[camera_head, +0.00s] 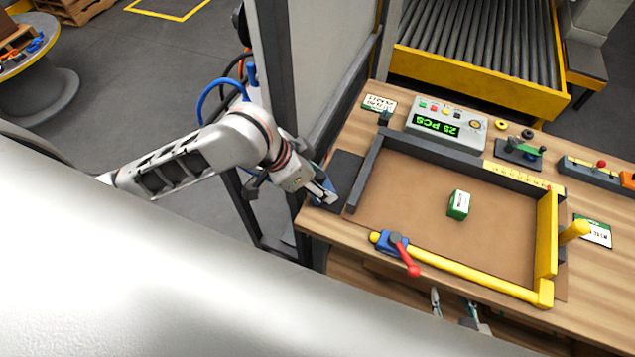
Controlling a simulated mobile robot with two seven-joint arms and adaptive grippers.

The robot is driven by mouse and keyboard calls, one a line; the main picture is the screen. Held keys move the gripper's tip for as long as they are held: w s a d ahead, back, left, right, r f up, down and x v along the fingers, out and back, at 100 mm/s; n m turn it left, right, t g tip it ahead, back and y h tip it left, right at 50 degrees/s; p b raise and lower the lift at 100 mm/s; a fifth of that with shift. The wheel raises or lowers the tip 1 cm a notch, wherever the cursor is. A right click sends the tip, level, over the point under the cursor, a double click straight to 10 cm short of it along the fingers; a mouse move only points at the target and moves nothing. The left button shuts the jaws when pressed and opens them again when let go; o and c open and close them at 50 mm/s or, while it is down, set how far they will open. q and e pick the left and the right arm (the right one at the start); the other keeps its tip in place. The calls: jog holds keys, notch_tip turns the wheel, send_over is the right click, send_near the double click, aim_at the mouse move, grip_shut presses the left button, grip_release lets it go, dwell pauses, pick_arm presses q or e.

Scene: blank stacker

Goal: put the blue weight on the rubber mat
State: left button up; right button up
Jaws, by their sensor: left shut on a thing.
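The blue weight (322,186) is a small blue block, partly hidden by my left gripper (324,195). The gripper is shut on it at the left edge of the table. The dark rubber mat (345,170) lies on the table's left end, just beside the weight. I cannot tell whether the weight touches the mat. Two separate fingertips, apparently my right gripper (455,307), show at the table's front edge, apart and with nothing seen between them. Most of this gripper is hidden.
A green and white box (459,204) stands on the brown board (410,200), framed by dark and yellow rails. A red-handled clamp (404,253) sits at the front. A counter display (446,124) and switches line the back. A grey partition (325,75) stands behind my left arm.

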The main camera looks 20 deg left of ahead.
pick_arm(q)
jog(key=shift+a+f, duration=0.15)
jog(key=shift+f, duration=0.6)
jog(key=shift+f, duration=0.15)
jog(key=o, duration=1.7)
jog(key=shift+f, duration=0.1)
jog(key=shift+c, duration=0.2)
